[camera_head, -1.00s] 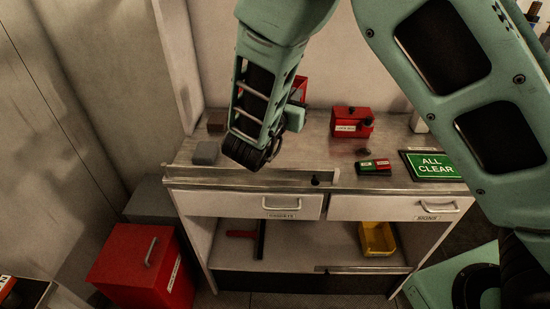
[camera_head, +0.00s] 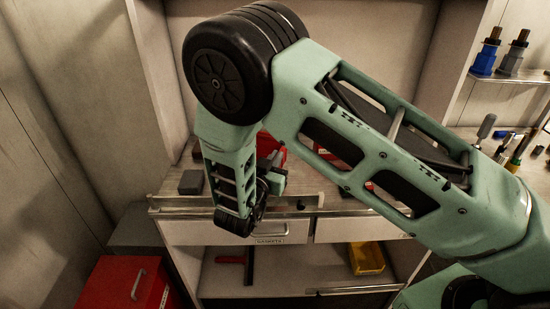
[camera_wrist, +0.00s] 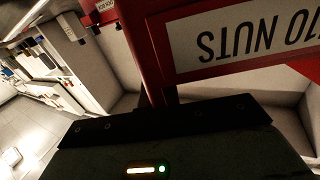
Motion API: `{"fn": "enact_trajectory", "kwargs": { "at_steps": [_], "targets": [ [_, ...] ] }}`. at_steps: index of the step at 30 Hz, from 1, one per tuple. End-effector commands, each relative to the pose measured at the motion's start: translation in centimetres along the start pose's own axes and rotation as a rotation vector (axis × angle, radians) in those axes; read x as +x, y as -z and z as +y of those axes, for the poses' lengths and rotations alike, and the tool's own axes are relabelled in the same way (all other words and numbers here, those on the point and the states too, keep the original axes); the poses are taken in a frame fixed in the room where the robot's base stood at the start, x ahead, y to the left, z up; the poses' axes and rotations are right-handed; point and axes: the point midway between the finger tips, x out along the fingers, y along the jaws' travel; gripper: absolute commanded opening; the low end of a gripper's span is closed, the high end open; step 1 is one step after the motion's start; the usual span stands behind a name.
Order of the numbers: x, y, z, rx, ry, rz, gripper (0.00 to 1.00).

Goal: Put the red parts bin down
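The red parts bin (camera_wrist: 140,40) fills the upper middle of the wrist view, very close to the camera. Its white label (camera_wrist: 245,35) reads "NUTS" upside down, with part of the text cut off. In the head view a red part of the bin (camera_head: 270,148) shows behind my wrist, above the worktop. My gripper (camera_head: 272,178) is at the bin and appears shut on it. The fingertips and the grip itself are hidden. I cannot tell whether the bin touches the worktop.
The worktop (camera_head: 300,195) runs behind my arm, with a grey block (camera_head: 191,182) at its left. My forearm hides much of its right side. A yellow bin (camera_head: 367,258) sits on the shelf below. A red chest (camera_head: 125,284) stands on the floor at left.

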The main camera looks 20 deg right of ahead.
Motion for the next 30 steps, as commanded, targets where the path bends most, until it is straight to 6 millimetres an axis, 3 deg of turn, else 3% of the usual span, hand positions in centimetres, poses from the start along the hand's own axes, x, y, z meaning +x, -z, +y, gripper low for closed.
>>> {"fn": "enact_trajectory", "kwargs": {
  "at_steps": [18,21,30],
  "targets": [
    [0.0,-1.1,0.0,0.001,0.000,0.001,0.00],
    [0.0,-1.2,0.0,0.000,0.001,0.000,0.26],
    [0.0,-1.0,0.0,0.000,0.001,0.000,0.26]
  ]
}}
